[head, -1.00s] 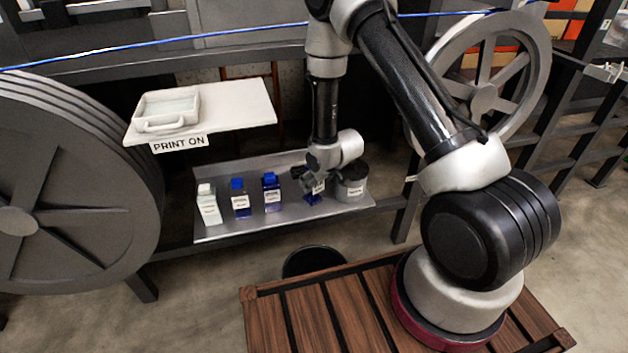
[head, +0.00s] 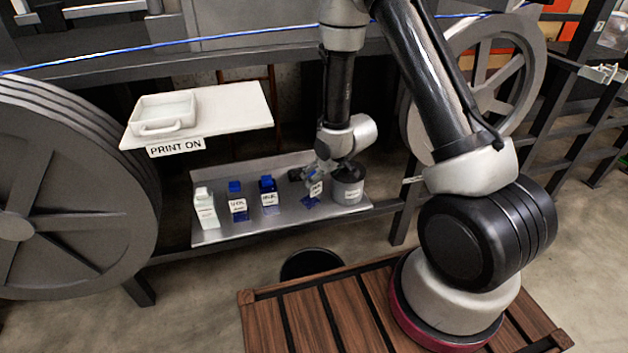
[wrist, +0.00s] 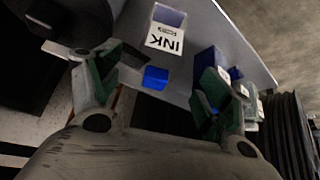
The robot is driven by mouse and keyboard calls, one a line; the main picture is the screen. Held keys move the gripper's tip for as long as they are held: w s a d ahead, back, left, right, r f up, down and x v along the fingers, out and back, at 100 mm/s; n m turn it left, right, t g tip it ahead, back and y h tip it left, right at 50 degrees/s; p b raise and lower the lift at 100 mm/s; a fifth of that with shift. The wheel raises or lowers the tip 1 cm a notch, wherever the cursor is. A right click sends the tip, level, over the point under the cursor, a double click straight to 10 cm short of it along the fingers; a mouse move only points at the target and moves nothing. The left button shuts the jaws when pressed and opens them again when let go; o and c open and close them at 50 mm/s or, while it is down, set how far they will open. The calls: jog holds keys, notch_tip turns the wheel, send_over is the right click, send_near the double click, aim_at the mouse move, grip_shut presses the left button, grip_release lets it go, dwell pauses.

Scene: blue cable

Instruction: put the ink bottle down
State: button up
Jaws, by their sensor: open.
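The ink bottle (head: 314,190) stands on the grey metal shelf (head: 230,228), at the right of the row beside a grey tin (head: 348,187). In the wrist view its white INK label (wrist: 165,35) and blue cap (wrist: 155,78) show. My gripper (head: 316,174) is at the upper part of the bottle, partly hiding it in the head view. In the wrist view my open gripper (wrist: 156,80) has its green-padded fingers on either side of the cap, with clear gaps to it.
Two blue bottles (head: 238,205) (head: 269,192) and a white bottle (head: 206,208) stand to the left on the shelf. A raised white board (head: 235,105) carries a white tray (head: 165,127) and a PRINT ON sign. A blue cable (head: 215,37) runs above.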

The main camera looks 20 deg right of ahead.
jog(key=s+d+r+m+h, duration=0.1)
jog(key=s+d+r, duration=0.2)
jog(key=r, duration=0.5)
jog(key=s+d+r+m, duration=0.1)
jog(key=s+d+r, duration=0.2)
jog(key=r, duration=0.5)
jog(key=s+d+r+h, duration=0.1)
jog(key=s+d+r, duration=0.2)
jog(key=r, duration=0.5)
jog(key=s+d+r+m+g, duration=0.1)
jog(key=s+r, duration=0.4)
jog(key=s, duration=0.5)
jog(key=s+d+r+m, duration=0.1)
jog(key=s+d+r, duration=0.1)
jog(key=s+r, duration=0.4)
jog(key=s, duration=0.5)
jog(key=shift+d+m+g+h, duration=0.3)
jog(key=shift+d+g, duration=0.05)
jog(key=shift+g, duration=0.05)
jog(key=shift+r, duration=0.1)
